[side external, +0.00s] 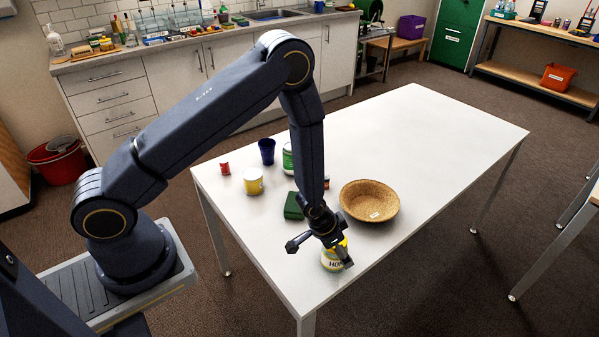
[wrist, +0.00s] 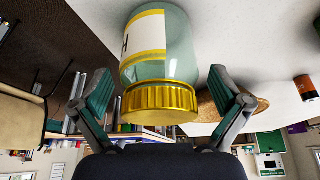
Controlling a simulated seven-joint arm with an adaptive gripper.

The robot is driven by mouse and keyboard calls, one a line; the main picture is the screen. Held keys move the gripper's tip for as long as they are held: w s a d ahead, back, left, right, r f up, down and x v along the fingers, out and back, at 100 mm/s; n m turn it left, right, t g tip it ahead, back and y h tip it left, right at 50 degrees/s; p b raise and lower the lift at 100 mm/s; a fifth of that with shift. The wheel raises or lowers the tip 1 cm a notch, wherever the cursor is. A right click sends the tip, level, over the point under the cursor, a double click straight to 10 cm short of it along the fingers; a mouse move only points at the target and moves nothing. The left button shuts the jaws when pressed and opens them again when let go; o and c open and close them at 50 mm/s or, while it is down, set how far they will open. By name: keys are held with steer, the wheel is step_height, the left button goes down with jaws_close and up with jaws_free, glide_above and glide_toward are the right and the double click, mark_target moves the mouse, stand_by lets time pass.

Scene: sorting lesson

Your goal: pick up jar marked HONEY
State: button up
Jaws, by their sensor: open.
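In the wrist view the jar (wrist: 178,62) is clear glass with a white, yellow-banded label and a ribbed gold lid. My gripper (side external: 320,252) is over the jar in the side view. In the wrist view my gripper (wrist: 159,76) is open, one finger on each side of the jar, with visible gaps between the fingers and the glass.
A tan bowl (side external: 370,203) stands right behind the jar. A green block (side external: 293,207), a yellow-and-white jar (side external: 253,182), a small red can (side external: 224,169), a blue cup (side external: 267,151) and a partly hidden green-labelled jar (side external: 287,160) stand further back. The table's right half is clear.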

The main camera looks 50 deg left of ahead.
steer(key=c, duration=1.4)
